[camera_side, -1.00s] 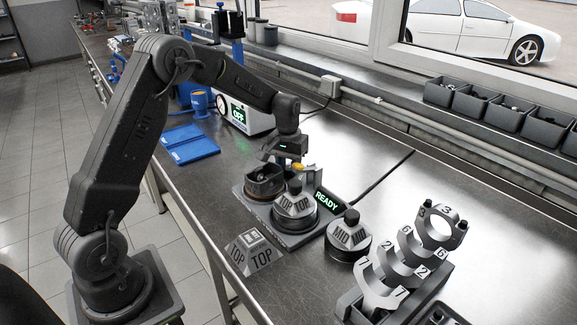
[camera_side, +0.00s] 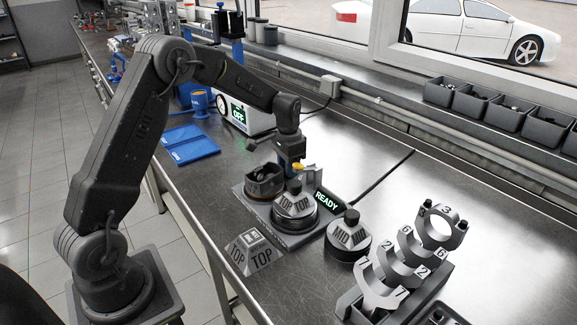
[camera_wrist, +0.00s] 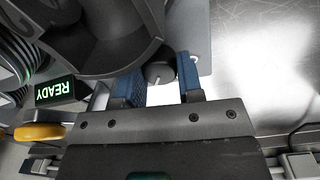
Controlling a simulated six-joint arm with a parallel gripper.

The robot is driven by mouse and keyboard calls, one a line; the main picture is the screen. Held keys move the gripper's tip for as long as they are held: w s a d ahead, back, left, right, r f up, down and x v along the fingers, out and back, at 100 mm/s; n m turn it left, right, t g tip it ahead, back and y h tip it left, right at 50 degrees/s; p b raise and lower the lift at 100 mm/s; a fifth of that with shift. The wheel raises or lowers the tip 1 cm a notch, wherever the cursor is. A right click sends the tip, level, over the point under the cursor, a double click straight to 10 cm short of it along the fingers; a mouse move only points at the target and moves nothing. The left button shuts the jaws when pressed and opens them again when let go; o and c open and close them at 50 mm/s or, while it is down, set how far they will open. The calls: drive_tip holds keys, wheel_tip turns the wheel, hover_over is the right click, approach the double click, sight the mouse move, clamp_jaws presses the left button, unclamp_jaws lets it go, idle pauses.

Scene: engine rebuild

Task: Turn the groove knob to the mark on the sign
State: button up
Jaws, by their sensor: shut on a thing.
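My gripper (camera_wrist: 160,86) has blue fingers on either side of a small dark grey rounded knob (camera_wrist: 159,71) in the wrist view and is shut on it. No mark on the knob is readable there. In the side view my gripper (camera_side: 291,160) points down at the back of a dark fixture (camera_side: 285,238), and the knob is hidden. A grey sign (camera_side: 254,252) stands on the bench in front of the fixture. It reads TOP on two faces, with a small pale symbol near its upper edge.
The fixture carries a dark cup (camera_side: 264,182) and a TOP-labelled cap (camera_side: 295,204), with a green READY display (camera_side: 326,202) beside it. A MID-labelled part (camera_side: 348,238) and a rack of numbered bearing caps (camera_side: 395,285) stand right.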

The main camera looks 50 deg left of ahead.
drive_tip(key=shift+m, duration=1.9)
drive_tip(key=o, duration=0.9)
drive_tip(key=shift+o, duration=0.2)
wheel_tip(320, 180, up, 14)
drive_tip(key=shift+w+a, duration=0.1)
